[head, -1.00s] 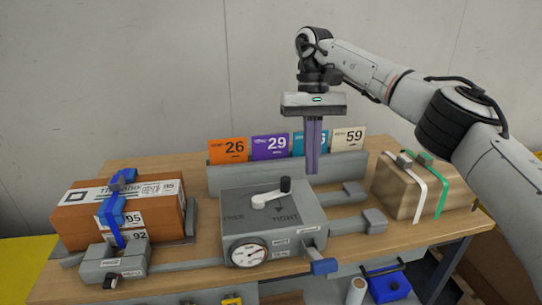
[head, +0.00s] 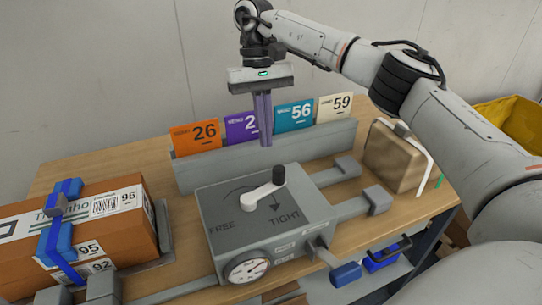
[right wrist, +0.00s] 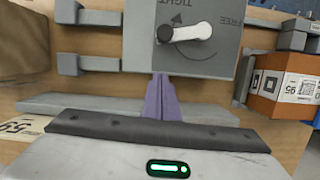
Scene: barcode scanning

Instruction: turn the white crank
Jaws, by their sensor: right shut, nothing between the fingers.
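The white crank (head: 262,194) lies on top of a grey box (head: 235,227) marked FREE and TIGHT, with a curved arrow. Its black knob (head: 279,174) stands up at the TIGHT-side end. It also shows in the right wrist view (right wrist: 186,33). My right gripper (head: 266,142) points down behind the box, its purple fingers shut and empty. The fingertips appear above and apart from the knob. In the right wrist view my right gripper (right wrist: 160,80) ends just short of the box's edge. My left gripper is not in view.
A rack (head: 245,156) with numbered cards stands behind the box. An orange parcel (head: 110,225) with blue straps is at left, a brown parcel (head: 392,155) at right.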

